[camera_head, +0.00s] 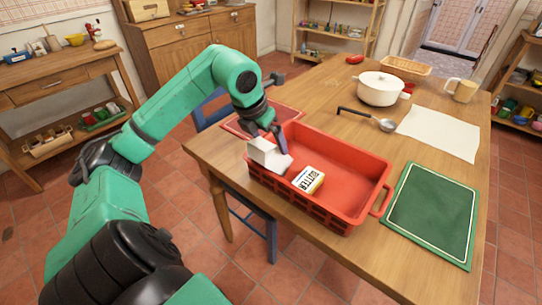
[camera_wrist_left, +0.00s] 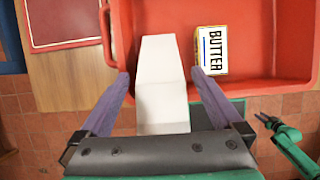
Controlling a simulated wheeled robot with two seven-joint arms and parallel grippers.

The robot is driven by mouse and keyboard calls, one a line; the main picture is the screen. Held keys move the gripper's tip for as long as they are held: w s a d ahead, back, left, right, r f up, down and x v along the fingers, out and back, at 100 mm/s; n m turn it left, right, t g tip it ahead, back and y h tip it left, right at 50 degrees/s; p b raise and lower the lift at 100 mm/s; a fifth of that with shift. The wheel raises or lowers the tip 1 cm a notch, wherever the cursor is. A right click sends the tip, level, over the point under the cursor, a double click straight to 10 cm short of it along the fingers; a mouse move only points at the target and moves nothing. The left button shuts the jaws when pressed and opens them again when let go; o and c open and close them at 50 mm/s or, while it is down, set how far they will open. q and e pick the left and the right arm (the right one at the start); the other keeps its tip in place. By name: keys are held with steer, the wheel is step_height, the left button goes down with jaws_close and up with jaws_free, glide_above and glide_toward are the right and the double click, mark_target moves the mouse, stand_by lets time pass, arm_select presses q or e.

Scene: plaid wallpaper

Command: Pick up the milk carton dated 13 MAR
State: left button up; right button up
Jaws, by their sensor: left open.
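A white carton (camera_head: 268,155) is in the left end of the red crate, tilted in the head view. In the left wrist view the carton (camera_wrist_left: 163,85) shows plain white faces; I can read no date on it. My left gripper (camera_head: 276,140) is at the carton, with its purple fingers open. In the left wrist view the fingers of the left gripper (camera_wrist_left: 158,88) stand either side of the carton, with gaps showing. My right gripper (camera_wrist_left: 268,118) is small at the right of the wrist view; its jaw state is unclear.
The red crate (camera_head: 345,160) also holds a butter pack (camera_head: 308,180); it shows beside the carton in the wrist view (camera_wrist_left: 211,50). A green board (camera_head: 432,212) lies right of the crate.

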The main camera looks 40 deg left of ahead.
arm_select(q)
steer(key=shift+w+f, duration=0.3)
steer(key=shift+f, duration=0.25)
jaws_close()
steer(key=shift+r, duration=0.1)
